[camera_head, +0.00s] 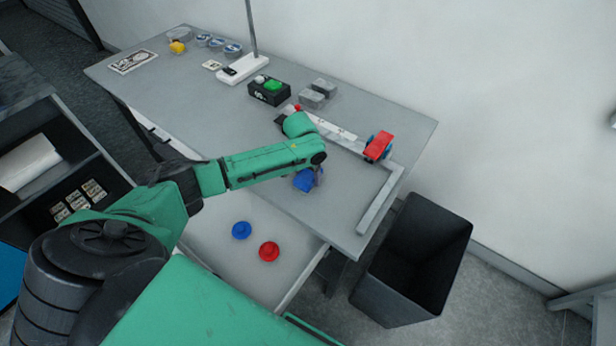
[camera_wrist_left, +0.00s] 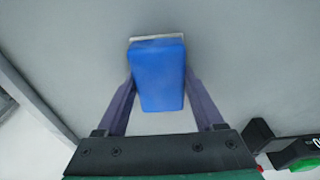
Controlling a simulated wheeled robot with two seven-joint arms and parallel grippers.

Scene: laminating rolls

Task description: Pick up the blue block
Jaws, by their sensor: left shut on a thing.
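The blue block (camera_wrist_left: 157,75) sits between the two fingers of my left gripper (camera_wrist_left: 160,92) in the left wrist view. The fingers touch its two sides, and the gripper is shut on it. In the head view the blue block (camera_head: 306,182) shows below the end of my green left arm, over the front part of the grey table (camera_head: 340,205). Whether it touches the tabletop I cannot tell. The fingers are mostly hidden by the arm in the head view. My right gripper is not in view.
A red block with blue parts (camera_head: 379,146) stands at the right by a metal rail. A black box with a green button (camera_head: 270,90) and grey blocks (camera_head: 318,92) lie behind the arm. A dark bin (camera_head: 440,225) stands right of the table. Blue (camera_head: 241,230) and red (camera_head: 269,251) discs lie in front.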

